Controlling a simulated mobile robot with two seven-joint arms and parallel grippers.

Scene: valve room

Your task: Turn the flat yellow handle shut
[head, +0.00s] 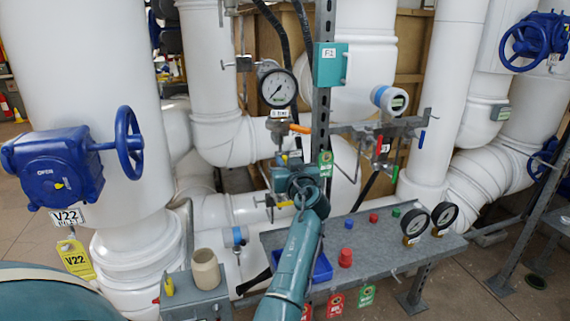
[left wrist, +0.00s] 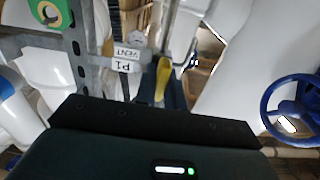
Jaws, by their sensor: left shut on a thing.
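The flat yellow handle (left wrist: 162,80) shows in the left wrist view beside a tag reading P1 VENT. It stands between the dark fingers of my left gripper (left wrist: 165,92), which is shut on it. In the head view my left gripper (head: 292,168) reaches up to the small valve below the pressure gauge. Only a bit of yellow shows at its tips there, and my wrist hides most of the valve. My right gripper is in neither view.
A round gauge (head: 277,88) and an orange handle (head: 300,129) sit just above my gripper. A steel post (head: 321,110) stands close to its right. A grey shelf (head: 385,255) with colored knobs and two gauges lies below. A blue handwheel (head: 129,140) is at left.

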